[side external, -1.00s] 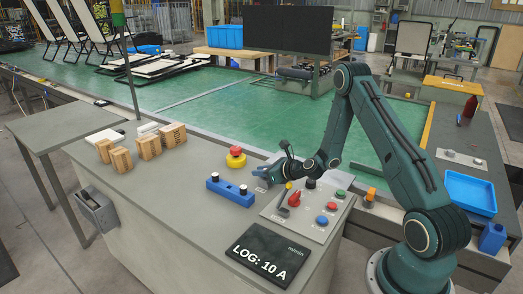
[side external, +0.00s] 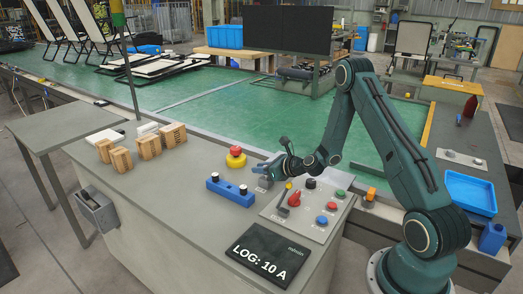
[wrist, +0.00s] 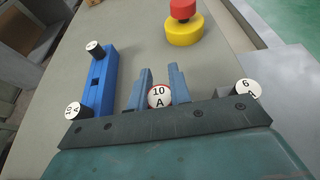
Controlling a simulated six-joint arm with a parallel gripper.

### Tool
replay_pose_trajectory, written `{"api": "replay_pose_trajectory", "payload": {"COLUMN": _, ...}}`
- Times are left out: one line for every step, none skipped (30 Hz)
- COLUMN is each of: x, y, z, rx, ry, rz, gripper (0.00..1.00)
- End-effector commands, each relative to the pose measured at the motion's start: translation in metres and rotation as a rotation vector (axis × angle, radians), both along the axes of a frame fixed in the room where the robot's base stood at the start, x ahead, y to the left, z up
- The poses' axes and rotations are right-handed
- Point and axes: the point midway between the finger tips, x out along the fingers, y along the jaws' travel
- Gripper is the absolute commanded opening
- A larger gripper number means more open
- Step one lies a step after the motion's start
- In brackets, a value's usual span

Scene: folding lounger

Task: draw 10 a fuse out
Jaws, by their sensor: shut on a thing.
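A white fuse cap marked "10 A" with a red rim (wrist: 159,97) sits between the two blue-grey fingers of my gripper (wrist: 160,78) in the wrist view. My gripper is shut on this fuse. In the side view my gripper (side external: 268,171) is at the far edge of the control panel, right of the blue fuse block (side external: 231,192); the fuse's lower part is hidden there, so I cannot tell how far it is out. The block, also in the wrist view (wrist: 99,78), carries two white-capped fuses, the near one marked "10 A" (wrist: 72,109). A "6 A" cap (wrist: 248,89) is right of my gripper.
A red-and-yellow emergency button (side external: 236,157) stands behind the block. The panel (side external: 322,234) has a red switch and several buttons. A black display (side external: 266,256) reads "LOG: 10 A". Wooden blocks (side external: 150,146) stand at the left. The bench between is clear.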

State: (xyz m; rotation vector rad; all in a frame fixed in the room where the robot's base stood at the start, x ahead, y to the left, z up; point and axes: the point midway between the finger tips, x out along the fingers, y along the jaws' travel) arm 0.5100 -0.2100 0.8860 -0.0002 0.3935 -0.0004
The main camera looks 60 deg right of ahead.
Motion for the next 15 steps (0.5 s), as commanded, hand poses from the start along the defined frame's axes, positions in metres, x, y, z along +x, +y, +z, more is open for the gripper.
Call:
{"api": "replay_pose_trajectory", "payload": {"x": 0.0, "y": 0.0, "z": 0.002, "rx": -0.001, "ry": 0.0, "rz": 0.0, "gripper": 0.0}}
{"api": "replay_pose_trajectory", "payload": {"x": 0.0, "y": 0.0, "z": 0.003, "rx": -0.001, "ry": 0.0, "rz": 0.0, "gripper": 0.0}}
{"api": "replay_pose_trajectory", "payload": {"x": 0.0, "y": 0.0, "z": 0.004, "rx": -0.001, "ry": 0.0, "rz": 0.0, "gripper": 0.0}}
{"api": "replay_pose_trajectory", "payload": {"x": 0.0, "y": 0.0, "z": 0.004, "rx": -0.001, "ry": 0.0, "rz": 0.0, "gripper": 0.0}}
{"api": "replay_pose_trajectory", "payload": {"x": 0.0, "y": 0.0, "z": 0.005, "rx": -0.001, "ry": 0.0, "rz": 0.0, "gripper": 0.0}}
{"api": "replay_pose_trajectory", "payload": {"x": 0.0, "y": 0.0, "z": 0.006, "rx": -0.001, "ry": 0.0, "rz": 0.0, "gripper": 0.0}}
{"api": "replay_pose_trajectory", "payload": {"x": 0.0, "y": 0.0, "z": 0.007, "rx": -0.001, "ry": 0.0, "rz": 0.0, "gripper": 0.0}}
{"api": "replay_pose_trajectory", "payload": {"x": 0.0, "y": 0.0, "z": 0.008, "rx": -0.001, "ry": 0.0, "rz": 0.0, "gripper": 0.0}}
{"api": "replay_pose_trajectory", "payload": {"x": 0.0, "y": 0.0, "z": 0.009, "rx": -0.001, "ry": -0.001, "rz": 0.0, "gripper": 0.0}}
{"api": "replay_pose_trajectory", "payload": {"x": 0.0, "y": 0.0, "z": 0.01, "rx": -0.001, "ry": -0.001, "rz": 0.0, "gripper": 0.0}}
{"api": "replay_pose_trajectory", "payload": {"x": 0.0, "y": 0.0, "z": 0.011, "rx": 0.0, "ry": -0.001, "rz": 0.0, "gripper": 0.0}}
{"api": "replay_pose_trajectory", "payload": {"x": 0.0, "y": 0.0, "z": 0.012, "rx": 0.0, "ry": -0.001, "rz": 0.0, "gripper": 0.0}}
{"api": "replay_pose_trajectory", "payload": {"x": 0.0, "y": 0.0, "z": 0.013, "rx": 0.0, "ry": -0.001, "rz": 0.0, "gripper": 0.0}}
{"api": "replay_pose_trajectory", "payload": {"x": 0.0, "y": 0.0, "z": 0.014, "rx": 0.0, "ry": -0.001, "rz": 0.0, "gripper": 0.0}}
{"api": "replay_pose_trajectory", "payload": {"x": 0.0, "y": 0.0, "z": 0.015, "rx": 0.0, "ry": -0.001, "rz": 0.0, "gripper": 0.0}}
